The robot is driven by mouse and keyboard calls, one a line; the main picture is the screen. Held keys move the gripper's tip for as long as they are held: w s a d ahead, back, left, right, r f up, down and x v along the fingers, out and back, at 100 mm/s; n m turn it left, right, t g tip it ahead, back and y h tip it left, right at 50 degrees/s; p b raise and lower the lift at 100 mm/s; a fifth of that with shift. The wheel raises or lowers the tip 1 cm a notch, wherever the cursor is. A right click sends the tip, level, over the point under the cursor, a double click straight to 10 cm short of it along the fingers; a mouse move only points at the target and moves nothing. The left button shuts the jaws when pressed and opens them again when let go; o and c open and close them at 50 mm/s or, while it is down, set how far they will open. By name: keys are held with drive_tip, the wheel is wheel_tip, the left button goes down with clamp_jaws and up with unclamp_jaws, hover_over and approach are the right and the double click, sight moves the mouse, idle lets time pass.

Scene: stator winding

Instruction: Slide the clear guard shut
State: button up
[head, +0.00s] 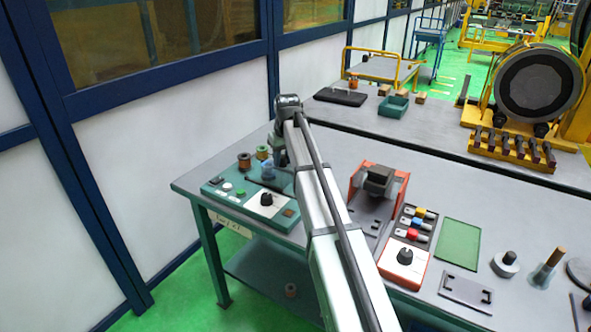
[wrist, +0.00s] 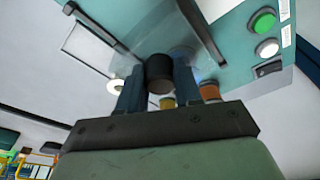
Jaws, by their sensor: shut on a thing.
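The teal winding station (head: 235,200) sits at the left end of the bench. My gripper (head: 268,169) is low over its back part, largely hidden by my arm in the head view. In the wrist view my gripper (wrist: 160,88) has its two blue fingers on either side of a dark round knob (wrist: 160,70) and is shut on it. The clear guard (wrist: 128,52) shows only as a faint see-through sheet around the knob, between two dark rails (wrist: 203,32). Its edges are hard to make out, and how far it is open cannot be told.
Copper spools (head: 244,160) stand on the station's back left. Its front has a green button (wrist: 262,22), a white button (wrist: 267,48) and a black switch (wrist: 269,67). An orange fixture (head: 378,185) and a white control box (head: 403,260) stand to the right of my arm.

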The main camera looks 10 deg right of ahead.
sight(271, 161)
drive_tip(key=shift+w+a, duration=1.65)
drive_tip(key=shift+a, duration=0.1)
drive_tip(key=o, duration=0.8)
drive_tip(key=shift+c, duration=0.2)
drive_tip(key=shift+w, duration=0.1)
drive_tip(key=shift+w+v, duration=0.2)
drive_tip(key=shift+v, duration=0.8)
drive_tip(key=shift+w+v, duration=0.2)
drive_tip(key=shift+v, duration=0.75)
drive_tip(key=shift+w+v, duration=0.2)
drive_tip(key=shift+v, duration=0.8)
drive_tip(key=shift+a+r, duration=0.1)
drive_tip(key=shift+a, duration=0.05)
